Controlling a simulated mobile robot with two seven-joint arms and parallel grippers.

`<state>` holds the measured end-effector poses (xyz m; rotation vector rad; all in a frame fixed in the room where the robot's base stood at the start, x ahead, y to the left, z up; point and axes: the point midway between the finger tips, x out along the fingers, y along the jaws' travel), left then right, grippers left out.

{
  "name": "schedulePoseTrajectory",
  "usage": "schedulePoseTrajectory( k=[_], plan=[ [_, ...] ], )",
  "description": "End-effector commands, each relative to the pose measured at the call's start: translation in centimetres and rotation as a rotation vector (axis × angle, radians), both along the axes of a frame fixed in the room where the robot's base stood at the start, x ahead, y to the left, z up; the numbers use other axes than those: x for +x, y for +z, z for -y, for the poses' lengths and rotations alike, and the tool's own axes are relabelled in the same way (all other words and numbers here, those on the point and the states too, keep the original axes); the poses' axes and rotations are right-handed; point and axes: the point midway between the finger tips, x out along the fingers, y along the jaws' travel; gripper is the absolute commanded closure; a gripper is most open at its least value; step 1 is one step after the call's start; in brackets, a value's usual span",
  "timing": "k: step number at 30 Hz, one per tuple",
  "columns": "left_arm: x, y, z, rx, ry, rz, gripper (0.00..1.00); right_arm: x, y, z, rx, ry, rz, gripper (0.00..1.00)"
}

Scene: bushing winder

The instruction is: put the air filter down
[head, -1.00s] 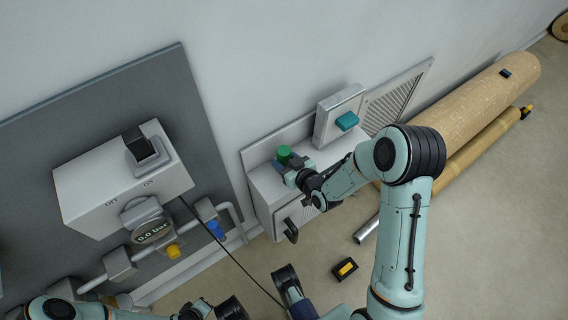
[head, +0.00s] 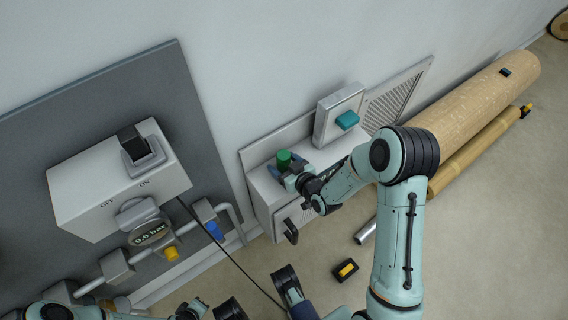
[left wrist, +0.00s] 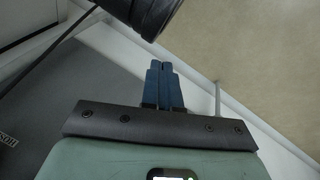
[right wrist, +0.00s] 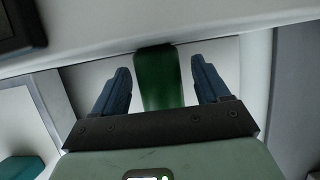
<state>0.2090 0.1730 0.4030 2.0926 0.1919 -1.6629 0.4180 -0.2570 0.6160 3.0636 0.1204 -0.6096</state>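The air filter, a green cylinder (head: 284,159), stands on the top of the white cabinet (head: 262,181). It also shows in the right wrist view (right wrist: 159,78), between the blue fingers. My right gripper (head: 287,168) is open, with one finger on each side of the filter. In the right wrist view a gap shows between the filter and each fingertip. My left gripper (left wrist: 160,66) is shut and empty, its two blue fingers side by side.
A white box with a teal button (head: 347,120) is on the wall behind the cabinet. A switch box (head: 120,185) and pipes with a gauge are at left. A yellow-and-black object (head: 345,270) and a metal tube (head: 366,232) lie on the floor.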

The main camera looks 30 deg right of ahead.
Motion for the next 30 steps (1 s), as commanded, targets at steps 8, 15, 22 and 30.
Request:
schedulePoseTrajectory(
  k=[8, 15, 22, 30],
  plan=[
    [-0.4, 0.4, 0.2, -0.006, -0.005, -0.011, 1.00, 0.0, 0.4, 0.0, 0.000, 0.000, 0.000, 0.25],
    [-1.9, 1.5, 1.0, -0.026, -0.021, -0.049, 1.00, -3.4, 2.2, 0.3, 0.000, -0.002, -0.003, 0.25],
    [-3.3, 2.4, 1.8, -0.043, -0.036, -0.086, 1.00, -8.7, 4.5, 0.8, -0.001, -0.004, -0.002, 0.25],
    [-7.4, 5.8, 3.8, -0.097, -0.083, -0.196, 1.00, -10.4, 5.3, 0.9, 0.000, -0.001, -0.002, 0.25]
  ],
)
